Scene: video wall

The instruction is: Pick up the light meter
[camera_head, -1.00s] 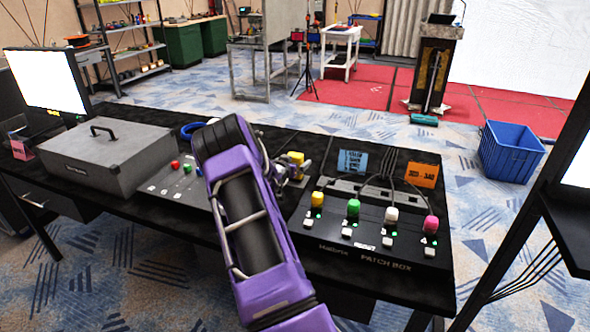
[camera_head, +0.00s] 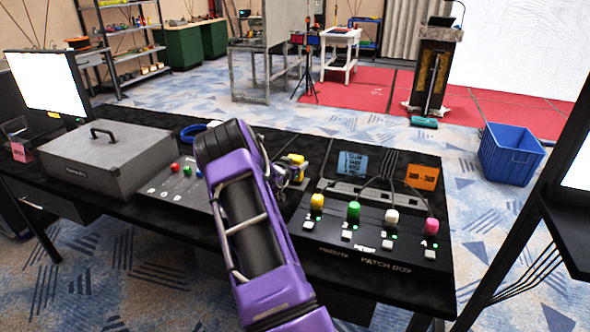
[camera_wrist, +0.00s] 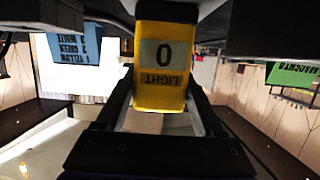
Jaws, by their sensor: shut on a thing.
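The light meter is a yellow block with a pale face reading "0" and "LIGHT", upside down in the wrist view (camera_wrist: 161,88). In the head view its yellow top (camera_head: 296,158) shows just past the end of my arm. My gripper (camera_head: 290,173) is over the rear middle of the black desk, with its fingers on either side of the meter. In the wrist view the dark fingers are shut on it. The forearm hides part of the desk. I cannot tell whether the meter touches the desk.
A patch box (camera_head: 375,235) with coloured knobs and cables stands right of my gripper, with blue (camera_head: 352,163) and orange (camera_head: 422,176) cards behind it. A control panel (camera_head: 180,183) and a grey case (camera_head: 105,155) stand left. A blue crate (camera_head: 510,160) is on the floor.

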